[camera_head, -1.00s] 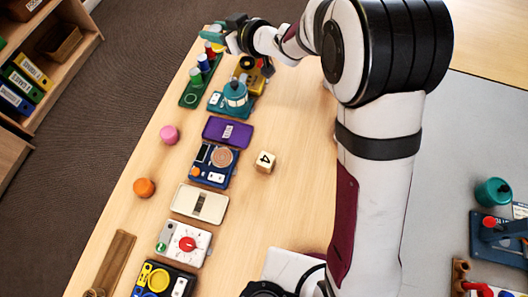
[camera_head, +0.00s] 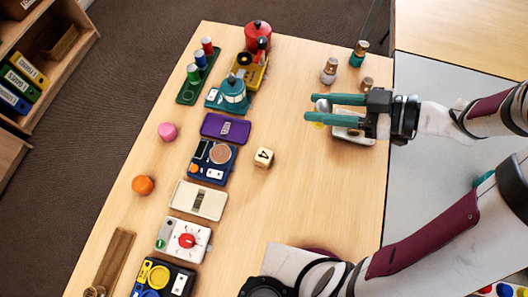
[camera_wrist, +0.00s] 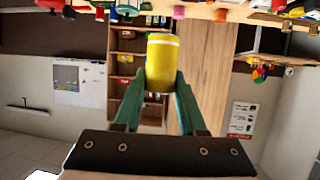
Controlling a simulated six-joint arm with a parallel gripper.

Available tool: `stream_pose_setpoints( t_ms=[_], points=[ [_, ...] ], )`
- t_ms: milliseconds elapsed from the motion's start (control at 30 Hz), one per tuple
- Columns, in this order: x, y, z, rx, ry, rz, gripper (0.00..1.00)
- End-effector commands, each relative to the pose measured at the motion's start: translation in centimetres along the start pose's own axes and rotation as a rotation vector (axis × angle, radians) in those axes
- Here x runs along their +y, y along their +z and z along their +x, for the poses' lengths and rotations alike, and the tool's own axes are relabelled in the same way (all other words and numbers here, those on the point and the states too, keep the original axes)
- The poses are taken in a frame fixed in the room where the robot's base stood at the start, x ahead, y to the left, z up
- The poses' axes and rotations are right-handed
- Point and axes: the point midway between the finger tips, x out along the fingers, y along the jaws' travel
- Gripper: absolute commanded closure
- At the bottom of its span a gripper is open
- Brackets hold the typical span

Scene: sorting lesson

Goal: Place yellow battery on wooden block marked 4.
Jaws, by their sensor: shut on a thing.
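The yellow battery (camera_wrist: 160,68) is between the two teal fingers of my gripper (camera_wrist: 160,100) in the wrist view. In the head view my gripper (camera_head: 320,110) is at the right part of the table; a silver end and a bit of yellow battery (camera_head: 318,125) show at its fingertips, the rest hidden by the fingers. The wooden block marked 4 (camera_head: 264,157) sits on the table, left of and nearer than the gripper, its top bare. The block cannot be made out in the wrist view.
A pale tray (camera_head: 353,136) lies beneath my gripper. A purple case (camera_head: 227,129) and a blue panel (camera_head: 212,162) lie left of the block. The table right of the block is clear.

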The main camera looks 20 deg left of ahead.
Motion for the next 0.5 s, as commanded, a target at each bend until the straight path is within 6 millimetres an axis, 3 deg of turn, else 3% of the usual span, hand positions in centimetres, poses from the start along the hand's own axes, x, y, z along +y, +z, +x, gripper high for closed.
stream_pose_setpoints(
  t_ms=[133, 500],
  points=[
    [-2.1, 0.4, -1.6, 0.0, -0.025, -0.012, 1.0],
    [-2.3, 5.0, 0.9, 0.002, -0.031, -0.011, 1.0]
  ],
)
